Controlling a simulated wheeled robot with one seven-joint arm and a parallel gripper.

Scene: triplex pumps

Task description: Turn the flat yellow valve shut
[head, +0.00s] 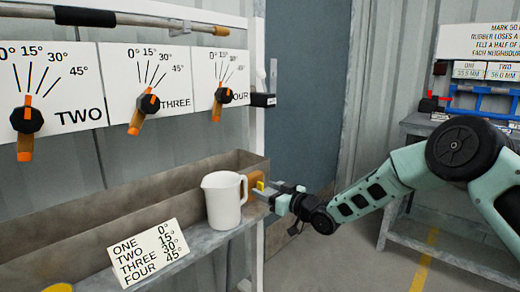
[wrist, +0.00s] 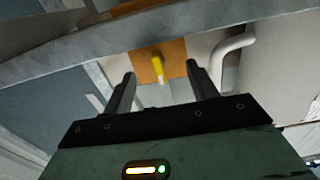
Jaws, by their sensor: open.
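The flat yellow valve (head: 260,185) shows as a small yellow piece just right of the white jug, by the end of the trough. In the wrist view the yellow valve (wrist: 157,64) stands out from an orange-brown block (wrist: 175,52), between and beyond my fingertips. My gripper (head: 268,193) reaches in from the right at the valve. Its fingers are apart in the wrist view (wrist: 160,76), with nothing between them that I can see touching. In the head view the valve is partly hidden and small, so exact contact cannot be told.
A white jug (head: 224,200) stands on the ledge close left of my gripper; its handle faces the gripper. A sign (head: 148,254) listing angles leans in front of the trough (head: 60,220). Dials with orange pointers (head: 27,120) hang above. A workbench stands at right.

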